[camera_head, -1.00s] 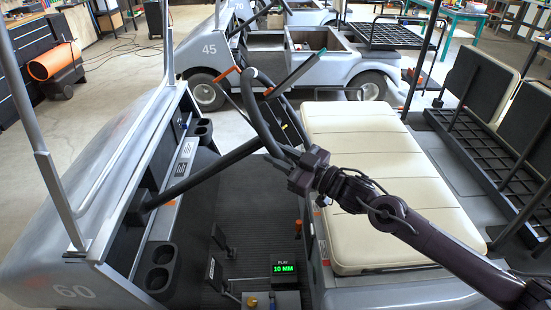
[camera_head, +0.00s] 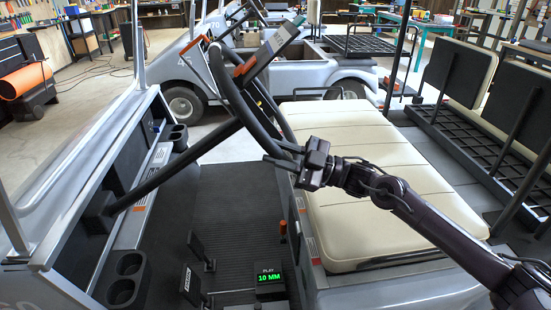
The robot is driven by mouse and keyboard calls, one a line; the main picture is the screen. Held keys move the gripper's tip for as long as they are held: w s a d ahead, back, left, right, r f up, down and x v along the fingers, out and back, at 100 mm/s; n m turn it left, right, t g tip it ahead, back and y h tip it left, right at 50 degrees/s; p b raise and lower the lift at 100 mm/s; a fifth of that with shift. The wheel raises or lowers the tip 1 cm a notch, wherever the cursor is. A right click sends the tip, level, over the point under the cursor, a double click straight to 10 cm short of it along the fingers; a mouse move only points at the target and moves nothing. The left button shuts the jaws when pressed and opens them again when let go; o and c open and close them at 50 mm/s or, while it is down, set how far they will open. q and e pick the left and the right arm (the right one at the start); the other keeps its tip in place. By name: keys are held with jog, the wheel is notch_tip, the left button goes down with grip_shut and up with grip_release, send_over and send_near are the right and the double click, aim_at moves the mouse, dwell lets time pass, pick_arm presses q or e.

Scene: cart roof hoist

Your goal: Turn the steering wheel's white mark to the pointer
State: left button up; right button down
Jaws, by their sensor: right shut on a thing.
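The steering wheel (camera_head: 236,98) of the nearest cart is a black rim seen almost edge-on, tilted on a long black column (camera_head: 185,158). My right gripper (camera_head: 285,158) is shut on the rim at its lower, near end, beside the seat. Orange-ended bars stand at the wheel's upper part: one orange piece (camera_head: 190,47) lies left of the rim, and a grey-green bar (camera_head: 272,46) lies right of it. I cannot tell which piece is the pointer. I cannot make out the white mark on the rim. My left gripper is not in view.
A cream bench seat (camera_head: 365,185) lies under my right arm. A small box (camera_head: 269,280) on the cart floor shows "PLAY 10 MM" in green. Pedals (camera_head: 198,250) stand beside it. Cup holders (camera_head: 128,278) line the dash. Another cart (camera_head: 345,72) stands behind.

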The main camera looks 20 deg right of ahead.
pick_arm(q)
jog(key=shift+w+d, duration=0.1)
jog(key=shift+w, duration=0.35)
pick_arm(e)
jog(key=shift+d+f, duration=0.1)
jog(key=shift+f, duration=0.05)
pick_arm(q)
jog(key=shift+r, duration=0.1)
pick_arm(e)
jog(key=c, duration=1.2)
grip_release()
jog(key=shift+o, duration=0.2)
jog(key=shift+d, duration=0.1)
jog(key=shift+s+d+f, duration=0.15)
jog(key=shift+d, duration=0.1)
jog(key=b+v, duration=0.1)
jog(key=v, duration=0.5)
jog(key=shift+d, duration=0.1)
jog(key=shift+s+d, duration=0.2)
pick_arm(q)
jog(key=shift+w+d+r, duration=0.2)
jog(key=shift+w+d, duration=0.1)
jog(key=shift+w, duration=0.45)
pick_arm(e)
jog(key=shift+d, duration=0.15)
